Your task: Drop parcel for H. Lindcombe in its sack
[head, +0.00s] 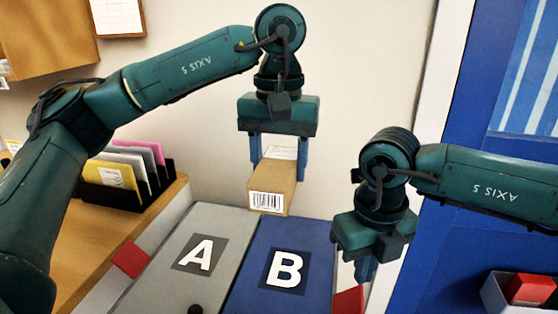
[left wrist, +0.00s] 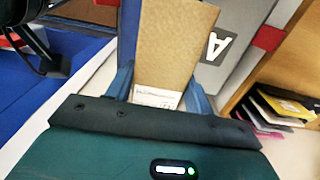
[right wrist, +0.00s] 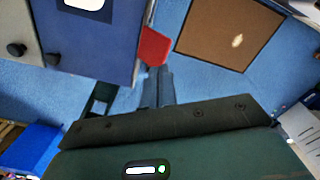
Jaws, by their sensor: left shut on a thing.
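A brown cardboard parcel (head: 276,187) with a barcode on its front and a white label on top hangs in my left gripper (head: 278,172). The label is too small to read. The left wrist view shows the parcel (left wrist: 170,45) between the two blue fingers. It is held above the far end of a grey panel marked A (head: 170,283) and a blue panel marked B (head: 255,295). The panels lie side by side. No sack opening shows. My right gripper (head: 366,270) is empty and shut, to the right of panel B.
A wooden shelf (head: 90,245) at the left carries a black rack of coloured envelopes (head: 125,175). A dark knob (head: 195,309) sits on panel A. Red pieces (head: 130,259) show beside the panels. A pale bin with a red box (head: 530,289) is at the far right.

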